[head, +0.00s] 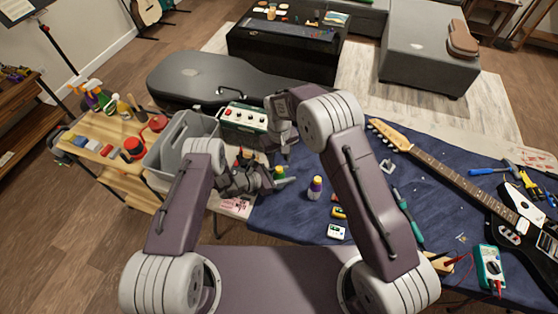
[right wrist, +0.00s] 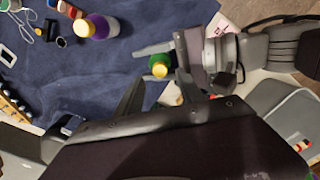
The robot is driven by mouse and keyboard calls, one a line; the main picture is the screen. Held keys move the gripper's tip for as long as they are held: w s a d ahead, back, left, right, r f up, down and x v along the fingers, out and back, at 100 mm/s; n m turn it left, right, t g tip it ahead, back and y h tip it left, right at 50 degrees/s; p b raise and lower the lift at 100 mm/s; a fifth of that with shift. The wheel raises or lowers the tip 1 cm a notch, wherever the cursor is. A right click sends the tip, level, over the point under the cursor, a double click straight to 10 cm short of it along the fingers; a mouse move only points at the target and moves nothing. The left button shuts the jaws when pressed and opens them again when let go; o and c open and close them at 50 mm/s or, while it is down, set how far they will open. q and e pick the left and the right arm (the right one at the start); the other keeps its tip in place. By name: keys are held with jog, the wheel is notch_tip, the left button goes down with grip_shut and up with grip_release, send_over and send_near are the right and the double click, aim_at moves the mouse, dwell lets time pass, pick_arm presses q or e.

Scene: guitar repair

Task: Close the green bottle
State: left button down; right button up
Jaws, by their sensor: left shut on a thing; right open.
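My left gripper (head: 268,180) is shut on the small green bottle (head: 279,175), near the left edge of the blue mat (head: 280,214). In the right wrist view, the green bottle (right wrist: 157,72) is seen from above with a round yellow top (right wrist: 160,70), between the left gripper's fingers. I cannot tell whether that top is fully seated. My right gripper (head: 285,151) is open and empty, pointing down above and behind the bottle. Its dark fingers (right wrist: 157,92) show beside the bottle in the right wrist view.
A bottle with a purple label (head: 315,188) stands on the mat to the right. An electric guitar (head: 455,180) and multimeter (head: 490,268) lie at right.

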aim_at(279, 168)
jog(key=shift+r+n, duration=0.2)
jog(key=shift+n, duration=0.1)
jog(key=c, duration=0.3)
notch_tip(279, 168, up, 3)
jog(key=n, duration=0.4)
notch_tip(279, 168, down, 8)
grip_shut()
